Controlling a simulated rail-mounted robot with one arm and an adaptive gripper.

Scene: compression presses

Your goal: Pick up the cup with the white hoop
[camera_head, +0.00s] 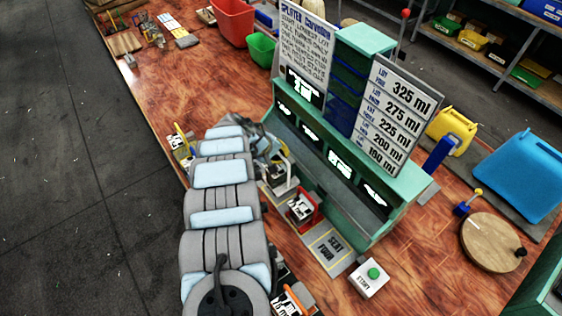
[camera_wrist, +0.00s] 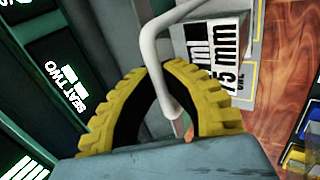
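The cup with the white hoop (camera_wrist: 213,50) shows at the top right of the wrist view, a white block with black print. Its white hoop (camera_wrist: 150,42) runs down between the fingers of my gripper (camera_wrist: 160,74). The yellow toothed fingers curve together and their tips close on the hoop from both sides. In the head view the cup (camera_head: 276,176) is beside the green press station, partly hidden by my gripper (camera_head: 268,150). I cannot tell whether its base touches the surface.
A red-hooped cup (camera_head: 303,209) stands close by, in front of the station (camera_head: 345,205). An orange-handled cup (camera_head: 293,299) is nearer and a yellow-handled one (camera_head: 180,145) is at the left table edge. A box with a green button (camera_head: 372,275) stands at the right.

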